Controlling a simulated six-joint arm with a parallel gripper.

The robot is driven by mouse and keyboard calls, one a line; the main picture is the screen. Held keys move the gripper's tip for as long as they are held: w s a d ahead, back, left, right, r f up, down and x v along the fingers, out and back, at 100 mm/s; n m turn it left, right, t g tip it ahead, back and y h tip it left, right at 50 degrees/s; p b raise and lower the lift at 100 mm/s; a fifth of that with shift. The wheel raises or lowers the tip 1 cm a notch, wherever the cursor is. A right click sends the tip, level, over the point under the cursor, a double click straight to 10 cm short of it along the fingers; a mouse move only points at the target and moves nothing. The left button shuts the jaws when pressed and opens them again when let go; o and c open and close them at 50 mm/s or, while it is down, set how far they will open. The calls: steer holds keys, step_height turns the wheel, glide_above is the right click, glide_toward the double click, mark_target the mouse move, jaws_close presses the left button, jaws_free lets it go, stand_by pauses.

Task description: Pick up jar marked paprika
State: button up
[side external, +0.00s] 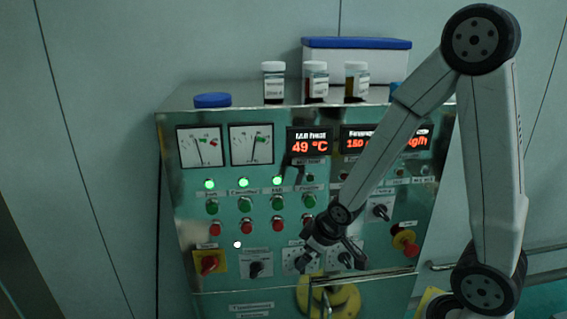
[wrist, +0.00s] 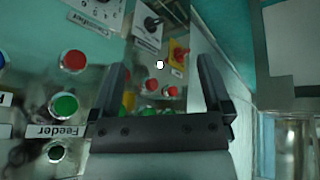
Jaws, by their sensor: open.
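Three white-capped jars stand upright in a row on top of the machine in the side external view: a left jar (side external: 273,88) with dark contents, a middle jar (side external: 316,86) with reddish contents, and a right jar (side external: 356,84) with orange-brown contents. Their labels are too small to read, so I cannot tell which is marked paprika. My gripper (side external: 328,260) is low in front of the control panel, well below the jars. In the wrist view my gripper (wrist: 162,66) has its two fingers wide apart with nothing held between them.
The machine's panel (side external: 270,180) carries buttons, dials, gauges and red displays. A blue lid (side external: 212,100) lies on top at the left. A white box with a blue lid (side external: 357,56) stands behind the jars. A red knob on yellow (side external: 405,243) sticks out at the right.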

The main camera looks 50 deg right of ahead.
mark_target(314, 71)
steer(key=s+a+r+m+g, duration=0.2)
steer(key=s+a+r+g, duration=0.1)
steer(key=s+a, duration=0.15)
steer(key=w+d+r+m+t, duration=0.3)
steer(key=w+d+r, duration=0.1)
steer(key=r, duration=0.4)
steer(key=w+d+r+m+t, duration=0.25)
steer(key=w+r, duration=0.25)
steer(key=r, duration=0.3)
steer(key=w+d+r+m+t, duration=0.2)
steer(key=w+d+r+m, duration=0.2)
steer(key=r, duration=0.4)
steer(key=d+r+n+t+h, duration=0.1)
steer(key=d+r+n, duration=0.1)
steer(key=d+r, duration=0.2)
steer(key=s+d+r+n+t, duration=0.1)
steer(key=d+r+n, duration=0.1)
steer(key=d+r, duration=0.1)
steer(key=s+d+r+n+t+h, duration=0.1)
steer(key=d+r+n, duration=0.1)
steer(key=d+r, duration=0.2)
steer(key=shift+s+d+r+n+h, duration=0.1)
steer(key=shift+d+r+n+h, duration=0.25)
steer(key=shift+d, duration=0.4)
steer(key=shift+x, duration=1.35)
steer(key=shift+x, duration=2.55)
